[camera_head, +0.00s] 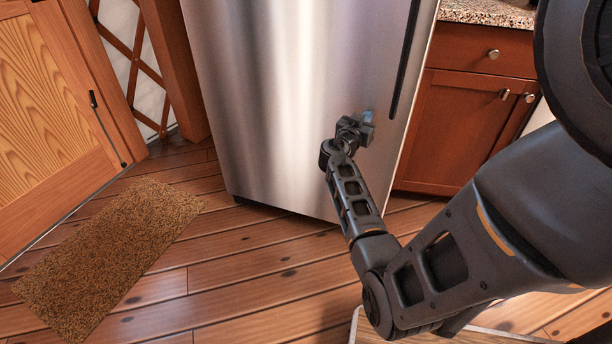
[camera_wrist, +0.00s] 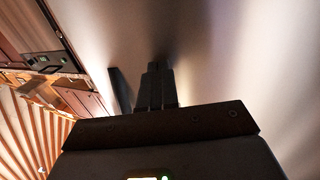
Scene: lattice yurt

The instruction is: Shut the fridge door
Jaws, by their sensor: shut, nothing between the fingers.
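The fridge door (camera_head: 290,90) is a tall brushed-steel panel in the middle of the head view. Its dark vertical handle (camera_head: 406,60) runs along the right side, and a pale edge shows beyond it. I cannot tell how wide any gap behind the door is. My gripper (camera_head: 366,120) is shut and empty, at the door's front, below and left of the handle's lower end. In the wrist view the shut fingers (camera_wrist: 157,80) point at the pale door surface (camera_wrist: 235,60). They are touching or very close; I cannot tell which.
A wooden cabinet (camera_head: 460,125) with a granite counter (camera_head: 488,12) stands right of the fridge. A brown mat (camera_head: 110,255) lies on the plank floor at left, by a wooden door (camera_head: 45,130). The floor in front of the fridge is clear.

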